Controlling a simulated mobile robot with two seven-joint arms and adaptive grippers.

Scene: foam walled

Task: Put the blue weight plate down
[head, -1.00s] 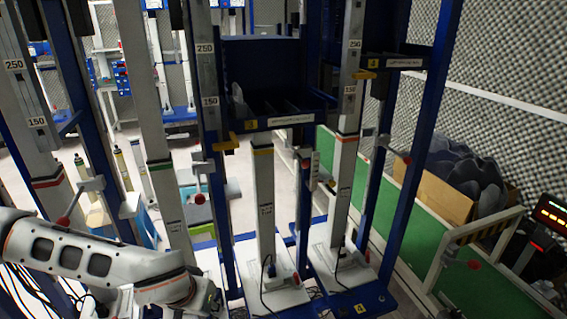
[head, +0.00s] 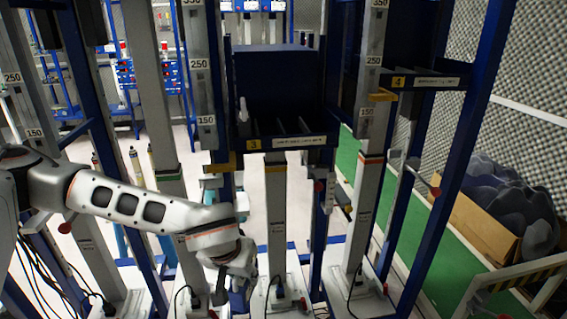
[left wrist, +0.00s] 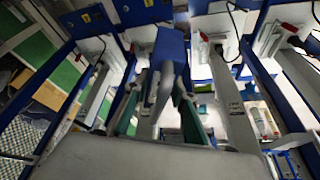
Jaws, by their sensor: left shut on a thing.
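My left gripper (head: 238,292) hangs low in the head view, pointing down in front of the uprights. In the left wrist view its fingers (left wrist: 162,98) are shut on a blue thing (left wrist: 171,46), seen nearly edge-on, which I take to be the blue weight plate. The plate is held clear of the floor as far as I can tell. It is hidden or too small to make out in the head view. My right gripper is not in view.
A dark blue bin (head: 285,142) with dividers and a label 3 hangs on the middle rack; a pale thing (head: 243,110) stands in it. Tall numbered uprights (head: 275,205) crowd my arm. A cardboard box (head: 484,226) of dark grey pieces is at the right.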

